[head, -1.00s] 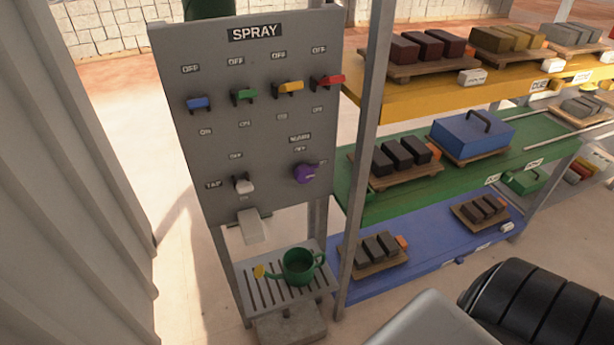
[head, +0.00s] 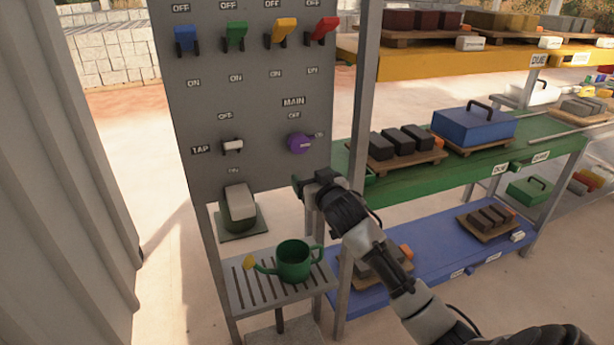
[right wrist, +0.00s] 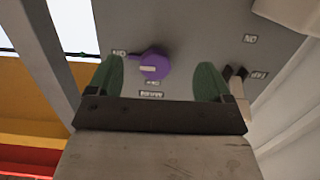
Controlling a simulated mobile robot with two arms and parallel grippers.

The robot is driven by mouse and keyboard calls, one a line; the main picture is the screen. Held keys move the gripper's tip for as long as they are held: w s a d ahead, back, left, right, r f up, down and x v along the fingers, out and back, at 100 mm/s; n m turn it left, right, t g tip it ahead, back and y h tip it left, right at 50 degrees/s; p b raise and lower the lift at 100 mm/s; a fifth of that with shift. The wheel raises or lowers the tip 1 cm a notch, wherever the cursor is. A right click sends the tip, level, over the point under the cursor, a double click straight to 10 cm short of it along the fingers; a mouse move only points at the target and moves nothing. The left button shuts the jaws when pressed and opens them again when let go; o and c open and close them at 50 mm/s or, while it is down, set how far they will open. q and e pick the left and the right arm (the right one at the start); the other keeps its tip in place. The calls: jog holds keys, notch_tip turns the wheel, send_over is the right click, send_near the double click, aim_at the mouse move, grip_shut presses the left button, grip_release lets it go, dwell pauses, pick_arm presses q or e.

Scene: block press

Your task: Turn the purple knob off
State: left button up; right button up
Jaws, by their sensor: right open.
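The purple knob (head: 299,144) is at the lower right of the grey panel, under the labels MAIN and OFF. Its grip points sideways towards the ON label at its right. My right gripper (head: 309,183) is below the knob, apart from it and in front of the panel. In the right wrist view the panel appears upside down. There the knob (right wrist: 154,66) shows between and beyond the two green fingers of the gripper (right wrist: 160,65), which are apart and empty. My left gripper is not in view.
A white tap lever (head: 232,146) is left of the knob. Blue, green, yellow and red levers line the panel top. A green watering can (head: 293,262) stands on the slatted shelf (head: 232,290) below. A grey post (head: 364,110) and loaded shelves are close at the right.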

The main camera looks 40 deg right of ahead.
jog(key=t, duration=0.1)
send_near(301, 144)
jog(key=x, duration=1)
jog(key=shift+w+b, duration=0.2)
jog(key=shift+b, duration=0.1)
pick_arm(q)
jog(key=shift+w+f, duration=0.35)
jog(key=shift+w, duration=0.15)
